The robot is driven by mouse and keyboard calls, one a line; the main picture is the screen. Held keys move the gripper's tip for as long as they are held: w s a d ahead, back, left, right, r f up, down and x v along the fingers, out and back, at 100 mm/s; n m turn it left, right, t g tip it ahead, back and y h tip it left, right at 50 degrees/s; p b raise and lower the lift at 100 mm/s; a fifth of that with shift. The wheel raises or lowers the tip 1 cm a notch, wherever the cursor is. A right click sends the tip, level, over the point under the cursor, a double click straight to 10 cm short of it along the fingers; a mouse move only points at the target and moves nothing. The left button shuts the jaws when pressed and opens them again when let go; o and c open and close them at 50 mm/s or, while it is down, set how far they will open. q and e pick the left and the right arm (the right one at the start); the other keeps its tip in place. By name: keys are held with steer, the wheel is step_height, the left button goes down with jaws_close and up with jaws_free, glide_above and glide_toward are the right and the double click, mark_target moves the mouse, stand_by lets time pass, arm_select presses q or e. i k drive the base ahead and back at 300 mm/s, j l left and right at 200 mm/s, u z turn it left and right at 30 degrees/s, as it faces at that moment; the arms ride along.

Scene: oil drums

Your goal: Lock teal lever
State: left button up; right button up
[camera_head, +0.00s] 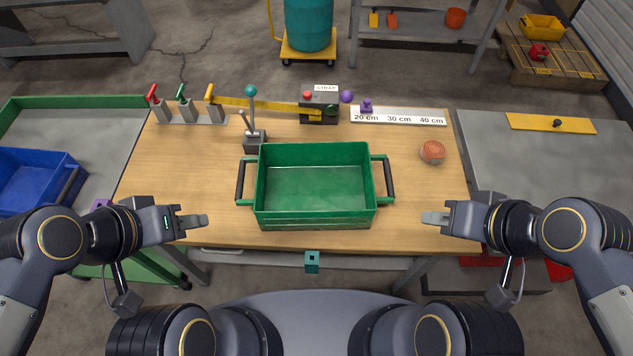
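The teal lever has a round teal knob (250,91) on a thin grey shaft that stands nearly upright. Its dark grey base (255,142) is on the wooden table, behind the green crate's back left corner. A short grey pin with a pale tip (242,117) leans up and left from the same base. My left gripper (202,221) is over the front left of the table, in front of the lever and apart from it. My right gripper (428,218) is over the front right, right of the crate. The fingers overlap in this view, so their opening is unclear.
The green crate (315,221) with black side handles fills the table's middle. Red, green and yellow levers (187,113) stand back left. A yellow strap (272,105) runs behind the teal lever to a dark strap box (319,110). A ruler (400,117) and round tin (432,152) are right.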

mark_target(251, 90)
steer(key=j+z, duration=0.65)
steer(key=z, duration=0.15)
steer(key=k+j+z, duration=0.15)
steer(key=j+z, duration=0.2)
